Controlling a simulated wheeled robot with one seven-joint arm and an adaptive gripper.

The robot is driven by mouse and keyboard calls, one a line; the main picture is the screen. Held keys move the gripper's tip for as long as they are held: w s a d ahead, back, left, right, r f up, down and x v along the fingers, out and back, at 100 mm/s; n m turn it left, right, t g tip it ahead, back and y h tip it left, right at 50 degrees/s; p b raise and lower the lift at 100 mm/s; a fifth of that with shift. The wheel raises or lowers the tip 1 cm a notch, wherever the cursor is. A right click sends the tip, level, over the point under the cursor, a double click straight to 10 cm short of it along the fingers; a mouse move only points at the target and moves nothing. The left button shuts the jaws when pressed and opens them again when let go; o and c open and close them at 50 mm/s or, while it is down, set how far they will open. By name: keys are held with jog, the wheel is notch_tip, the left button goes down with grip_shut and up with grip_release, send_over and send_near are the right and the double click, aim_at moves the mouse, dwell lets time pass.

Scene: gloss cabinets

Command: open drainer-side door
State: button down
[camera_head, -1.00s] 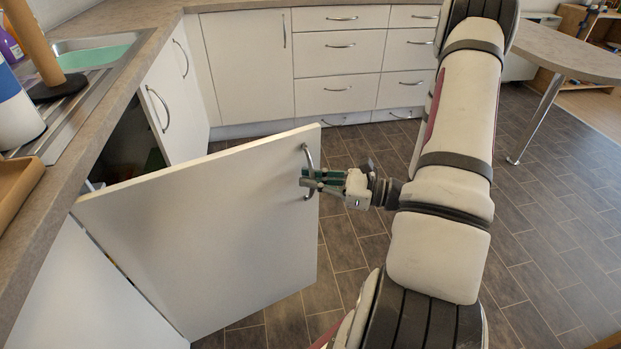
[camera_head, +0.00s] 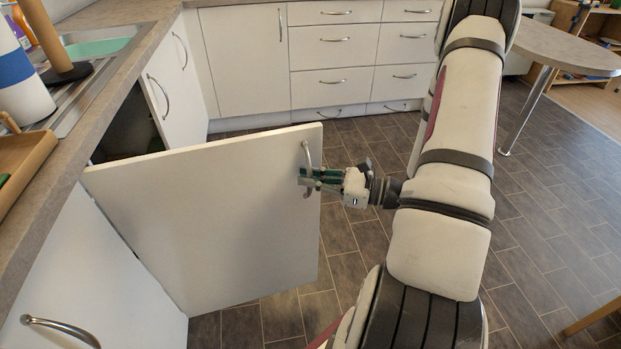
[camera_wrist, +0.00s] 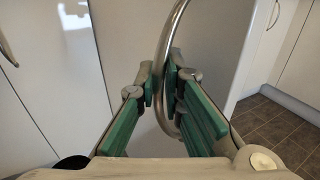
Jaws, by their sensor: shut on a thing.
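The drainer-side door (camera_head: 210,225) is a white cabinet door under the sink counter. It stands swung well out from the cabinet front, and a dark opening (camera_head: 130,130) shows behind it. Its curved metal handle (camera_head: 307,160) is near the free upper edge. My gripper (camera_head: 312,178) is shut on this handle. In the wrist view the green-padded fingers of my gripper (camera_wrist: 160,88) are on either side of the handle bar (camera_wrist: 163,60). The lower part of the handle is partly hidden by the fingers.
The sink drainer (camera_head: 75,90) is on the counter (camera_head: 105,70) at left, with a paper roll (camera_head: 20,85) and a wooden tray (camera_head: 25,165). Closed drawers (camera_head: 335,85) line the back. A table leg (camera_head: 527,110) stands right. The tiled floor (camera_head: 560,210) is mostly clear.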

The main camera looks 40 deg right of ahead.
jog(key=c, duration=1.7)
grip_release()
jog(key=v, duration=1.2)
jog(key=shift+a, duration=0.1)
